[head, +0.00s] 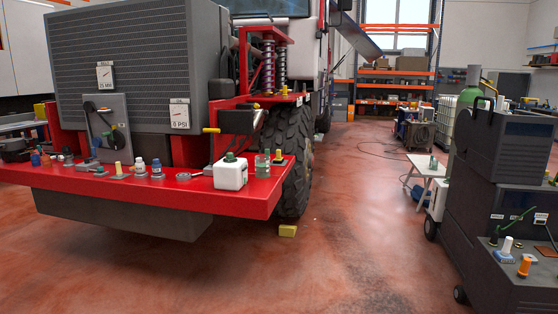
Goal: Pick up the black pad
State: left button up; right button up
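A red bumper shelf (255,197) on the front of the truck carries several small items. A small, dark flat piece (99,170) lies on it near the grey plate; I cannot tell whether it is the black pad. No other thing is clearly a black pad. Neither of my grippers is in view.
A white jug (231,173), a greenish jar (262,166) and small bottles (140,167) stand on the shelf. A yellow block (287,231) lies on the floor by the tyre (290,160). A dark cart (500,150) stands at right. The floor between is clear.

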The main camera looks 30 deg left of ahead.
aim_at(278, 159)
jog(key=i+u, duration=0.2)
jog(key=i, duration=2.55)
jog(key=i+u, duration=0.1)
jog(key=i, duration=0.4)
jog(key=i+l+u, duration=0.1)
jog(key=i, duration=0.4)
jog(key=i+l+u, duration=0.1)
jog(key=i, duration=0.45)
jog(key=i+l+u, duration=0.15)
jog(key=i, duration=0.35)
